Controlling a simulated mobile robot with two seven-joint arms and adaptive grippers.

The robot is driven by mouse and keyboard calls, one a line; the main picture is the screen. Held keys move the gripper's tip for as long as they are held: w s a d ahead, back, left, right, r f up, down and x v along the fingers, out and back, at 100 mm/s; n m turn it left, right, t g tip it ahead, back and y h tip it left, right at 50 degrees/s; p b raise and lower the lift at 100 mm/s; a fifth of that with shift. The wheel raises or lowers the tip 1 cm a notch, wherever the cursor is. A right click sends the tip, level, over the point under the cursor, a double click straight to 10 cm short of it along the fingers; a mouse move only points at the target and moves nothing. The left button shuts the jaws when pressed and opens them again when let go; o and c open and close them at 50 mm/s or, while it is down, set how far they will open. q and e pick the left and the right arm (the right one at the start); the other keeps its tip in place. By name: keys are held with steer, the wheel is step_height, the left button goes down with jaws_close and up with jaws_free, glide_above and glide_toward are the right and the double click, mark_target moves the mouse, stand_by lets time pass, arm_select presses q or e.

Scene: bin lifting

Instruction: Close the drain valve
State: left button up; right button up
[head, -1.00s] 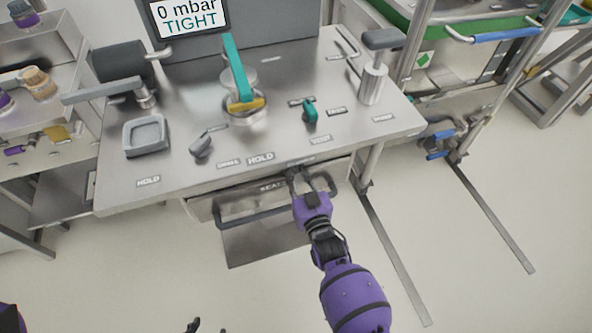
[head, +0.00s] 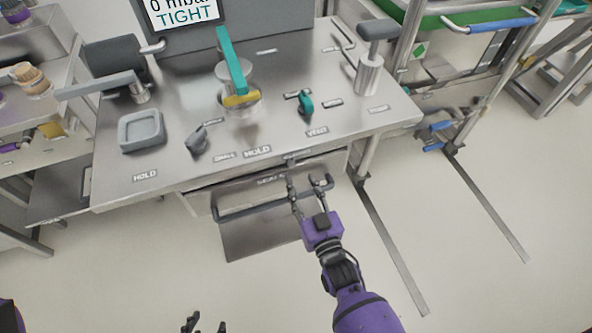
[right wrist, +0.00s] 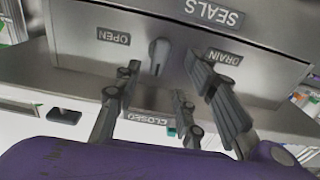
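The drain valve shows in the right wrist view as a small grey lever (right wrist: 158,54) on a metal panel, between an OPEN label (right wrist: 114,37) and a DRAIN label (right wrist: 223,57). A CLOSED label (right wrist: 150,121) shows lower in that view. The lever's long axis runs roughly up and down there, partly near the fingers. My right gripper (head: 308,188) is open in front of the bench's front panel; in the wrist view its fingers (right wrist: 165,85) stand either side of the lever, apparently not touching it. I cannot make out the lever in the head view. My left gripper (head: 206,325) is open at the bottom edge, empty.
A dark drawer handle (head: 255,208) runs along the bench front beside my right gripper. The steel bench top (head: 200,172) carries a teal-handled valve (head: 305,102), a grey knob (head: 197,140) and a grey tray (head: 141,131). Open floor lies in front.

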steer(key=v, duration=0.4)
steer(key=shift+s, duration=0.1)
stand_by(0.4)
arm_select(q)
step_height(320, 180, up, 7)
steer(key=w+p, duration=0.2)
steer(key=p, duration=0.4)
steer(key=shift+w+d+t+p, duration=0.2)
steer(key=shift+d+t+p, duration=0.1)
steer(key=shift+d+p, duration=0.15)
arm_select(e)
steer(key=s+d+f+m+g+h, duration=0.1)
steer(key=s+d+g, duration=0.2)
steer(key=s+d, duration=0.2)
steer(key=s+d+f+m+g+h, duration=0.1)
steer(key=s+d, duration=0.4)
steer(key=s, duration=0.7)
steer(key=s+d+f+m+g+h, duration=0.1)
steer(key=s+d+f+g+h, duration=0.1)
steer(key=s, duration=0.6)
steer(key=d+g+h, duration=0.1)
steer(key=d+g, duration=0.1)
steer(key=d, duration=0.1)
steer(key=shift+s+d+f+g, duration=0.3)
steer(key=shift+s, duration=0.05)
arm_select(q)
steer(key=shift+w+d+r, duration=0.1)
steer(key=shift+w+d, duration=0.2)
steer(key=shift+w, duration=0.1)
